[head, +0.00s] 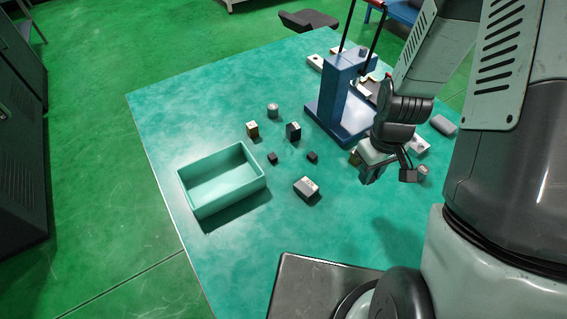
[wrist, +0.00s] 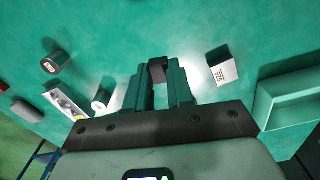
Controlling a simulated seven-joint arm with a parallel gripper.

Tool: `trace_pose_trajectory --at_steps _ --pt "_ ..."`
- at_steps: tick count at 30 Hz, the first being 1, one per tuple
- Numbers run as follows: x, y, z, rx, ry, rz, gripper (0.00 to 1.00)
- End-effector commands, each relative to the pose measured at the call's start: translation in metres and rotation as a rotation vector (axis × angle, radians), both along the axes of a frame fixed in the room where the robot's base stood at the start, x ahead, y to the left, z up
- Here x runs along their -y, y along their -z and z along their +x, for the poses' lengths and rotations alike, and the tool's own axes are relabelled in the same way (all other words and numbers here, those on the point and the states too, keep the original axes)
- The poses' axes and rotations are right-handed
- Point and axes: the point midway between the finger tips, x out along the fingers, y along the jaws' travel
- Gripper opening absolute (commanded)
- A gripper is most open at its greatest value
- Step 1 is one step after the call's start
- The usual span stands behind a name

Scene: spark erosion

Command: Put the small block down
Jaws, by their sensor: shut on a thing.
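My gripper (head: 370,179) hangs over the right part of the teal table, beside the blue press. In the wrist view my gripper (wrist: 159,82) is shut on a small dark block (wrist: 158,73) with a paler grey edge, gripped between the fingertips. The fingers cover its sides. In the head view I cannot make out the held block. The wrist view shows bare table beyond the fingers, but the block's height above it is hard to tell.
An open teal bin (head: 193,202) stands at the table's left. Several blocks lie mid-table, including a pale marked block (head: 307,188) and two small dark cubes (head: 272,158) (head: 312,157). A blue press (head: 337,100) stands behind.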

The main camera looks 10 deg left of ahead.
Motion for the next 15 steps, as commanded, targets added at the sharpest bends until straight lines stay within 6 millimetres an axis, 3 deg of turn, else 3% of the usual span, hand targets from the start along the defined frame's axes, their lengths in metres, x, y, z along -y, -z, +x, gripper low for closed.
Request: trace_pose_trajectory --at_steps 5,11,15 --pt "-0.033 0.001 0.015 0.002 -0.068 -0.001 0.0" --pt "-0.129 0.001 0.038 0.005 -0.234 -0.002 0.0" --pt "-0.206 -0.001 0.037 0.004 -0.351 -0.002 0.0"
